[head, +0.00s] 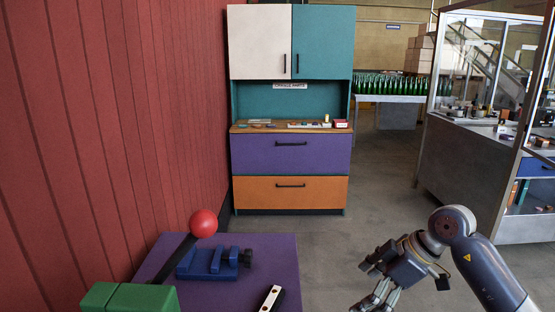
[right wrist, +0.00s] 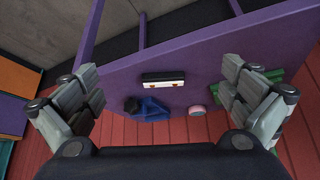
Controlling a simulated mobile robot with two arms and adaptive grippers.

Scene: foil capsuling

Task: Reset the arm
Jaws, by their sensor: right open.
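My right arm comes in from the right in the head view, and its gripper (head: 376,298) hangs over the floor, right of the purple table (head: 285,265). In the right wrist view the gripper (right wrist: 160,78) has its fingers spread wide with nothing between them. Beyond the fingers that view shows the purple tabletop (right wrist: 205,60) with several things on it, all apart from the gripper. My left gripper is not in the head view.
A blue vise (head: 208,263), a red ball (head: 203,223) on a dark lever, a green block (head: 130,298) and a black-and-white piece (head: 271,299) are at the table. A cabinet (head: 291,155) stands behind. A glazed workstation (head: 470,165) stands right. Floor between is clear.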

